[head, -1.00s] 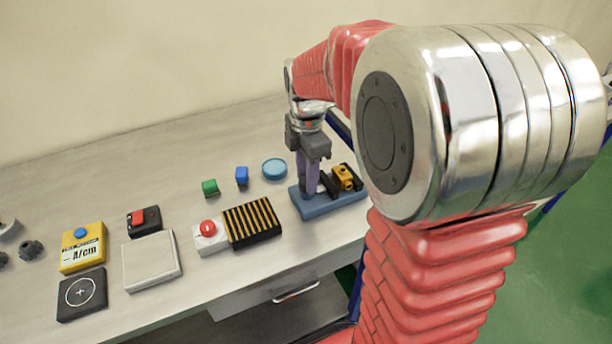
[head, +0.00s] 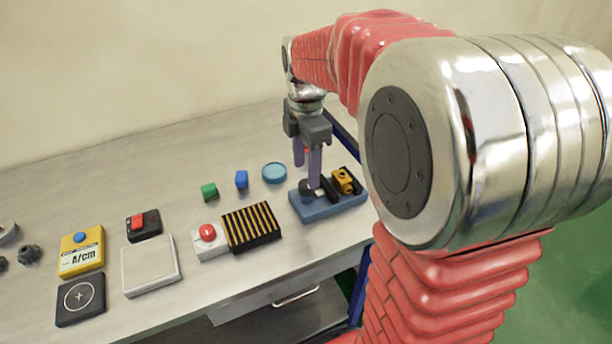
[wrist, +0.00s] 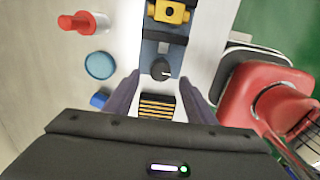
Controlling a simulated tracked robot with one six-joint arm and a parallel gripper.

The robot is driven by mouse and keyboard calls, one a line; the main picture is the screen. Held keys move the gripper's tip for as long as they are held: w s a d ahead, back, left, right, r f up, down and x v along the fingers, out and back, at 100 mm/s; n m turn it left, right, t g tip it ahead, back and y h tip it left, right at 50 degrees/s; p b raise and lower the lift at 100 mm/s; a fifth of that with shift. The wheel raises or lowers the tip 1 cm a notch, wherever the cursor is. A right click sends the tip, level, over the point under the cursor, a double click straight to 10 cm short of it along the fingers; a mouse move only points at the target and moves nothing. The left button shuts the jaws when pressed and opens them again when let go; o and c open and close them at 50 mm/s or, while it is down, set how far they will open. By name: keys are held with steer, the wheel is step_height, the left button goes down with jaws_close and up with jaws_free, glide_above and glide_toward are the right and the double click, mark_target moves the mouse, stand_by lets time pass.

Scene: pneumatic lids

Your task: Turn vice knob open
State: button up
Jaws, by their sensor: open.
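The vice is a blue base (head: 334,207) with dark jaws around a yellow block (head: 343,178), near the right end of the bench. Its dark round knob (head: 306,189) sits at the left end of the base. In the wrist view the knob (wrist: 161,68) shows a pale pointer mark, and the yellow block (wrist: 168,11) is at the top. My gripper (head: 307,172) is open, its two purple fingers pointing down above and beside the knob. In the wrist view my gripper (wrist: 160,88) has the knob just ahead, between the finger lines. I see no clear contact.
A black-and-yellow striped block (head: 251,226) and a white box with a red button (head: 208,240) lie left of the vice. A red cylinder (wrist: 83,22) shows in the wrist view.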

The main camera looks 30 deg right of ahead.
step_height(320, 180, up, 9)
stand_by(0.4)
stand_by(0.4)
steer(key=m+t, duration=0.2)
steer(key=m, duration=1.1)
glide_toward(306, 184)
steer(key=s+a, duration=0.2)
steer(key=s+a+m+t, duration=0.3)
steer(key=s+a+m, duration=0.2)
steer(key=s, duration=0.8)
steer(key=shift+a+f+t, duration=0.2)
steer(key=shift+a+t, duration=0.1)
steer(key=shift+a, duration=0.9)
